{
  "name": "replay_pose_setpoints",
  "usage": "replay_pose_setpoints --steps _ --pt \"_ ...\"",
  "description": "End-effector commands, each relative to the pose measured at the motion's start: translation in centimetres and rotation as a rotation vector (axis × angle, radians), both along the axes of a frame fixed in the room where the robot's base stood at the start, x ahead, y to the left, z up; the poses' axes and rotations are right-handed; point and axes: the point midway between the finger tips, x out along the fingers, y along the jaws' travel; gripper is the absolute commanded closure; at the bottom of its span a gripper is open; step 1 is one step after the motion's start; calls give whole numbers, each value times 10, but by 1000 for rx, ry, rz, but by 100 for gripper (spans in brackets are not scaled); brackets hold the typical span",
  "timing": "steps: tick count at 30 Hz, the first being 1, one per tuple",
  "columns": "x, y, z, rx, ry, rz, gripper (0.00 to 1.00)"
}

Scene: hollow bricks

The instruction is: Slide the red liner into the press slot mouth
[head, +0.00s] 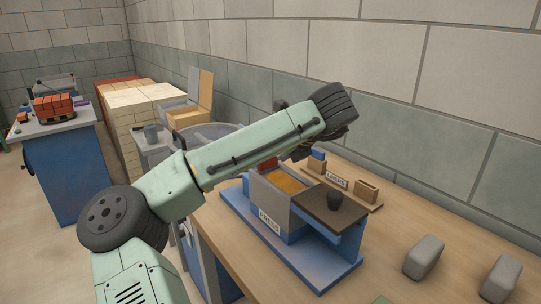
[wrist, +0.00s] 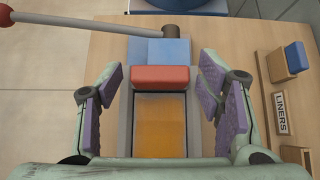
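The red liner (wrist: 160,78) lies across the far end of the press box (wrist: 125,125) in the wrist view, in front of a blue block (wrist: 160,50). In the head view a small part of the red liner (head: 267,162) shows beside the press (head: 270,222); my arm hides the rest. The open-topped box has an orange-yellow floor (wrist: 160,125). My gripper (wrist: 161,84) is open, its purple pads on either side of the liner with clear gaps. I cannot tell the liner's exact height against the slot mouth.
A wooden rack marked LINERS (wrist: 282,115) stands to the right, with a blue liner (wrist: 296,57) on it. A lever with a red knob (wrist: 5,15) crosses the far left. Grey blocks (head: 424,257) lie on the bench's right side.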

Motion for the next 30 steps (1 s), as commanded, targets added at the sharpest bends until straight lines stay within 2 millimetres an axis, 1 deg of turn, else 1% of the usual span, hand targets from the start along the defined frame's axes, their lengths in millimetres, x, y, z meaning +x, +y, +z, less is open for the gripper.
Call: replay_pose_setpoints --steps 1,3,11,14,17,24,30 --pt "0 0 0 0 0 0 34" --pt "0 0 0 0 0 0 30" --pt "0 0 0 0 1 -1 30" --pt "-3 -3 3 0 0 -1 30" --pt "-10 -8 13 1 -2 -2 30" --pt "-39 -28 48 5 -5 0 30" --pt "-61 -44 71 3 -3 1 30"
